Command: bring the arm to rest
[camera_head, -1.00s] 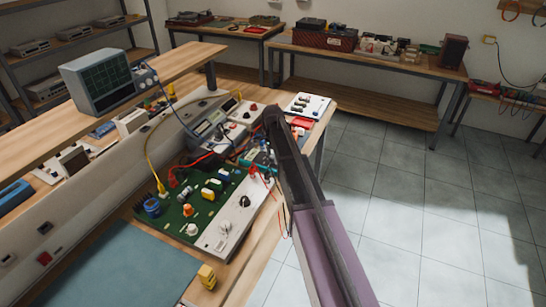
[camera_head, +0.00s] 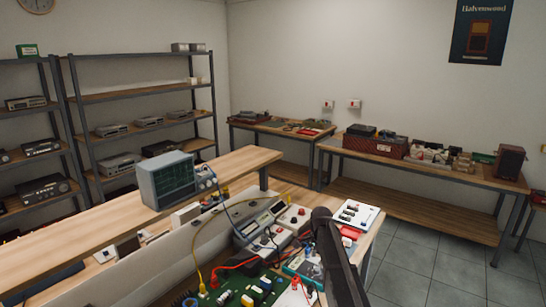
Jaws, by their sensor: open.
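My arm rises from the bottom edge of the head view, right of centre, as a dark link with a rounded upper end. It stands in front of the right end of the workbench and covers part of the bench top and its instruments. My gripper does not show; it is outside the picture or hidden behind the arm. I see nothing held.
The workbench carries an oscilloscope (camera_head: 167,181) on its raised shelf (camera_head: 95,224), a green circuit board (camera_head: 237,284), a white panel (camera_head: 354,214) and several leads. Metal shelving (camera_head: 140,95) and side benches (camera_head: 430,171) line the walls. Tiled floor (camera_head: 415,262) at right is clear.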

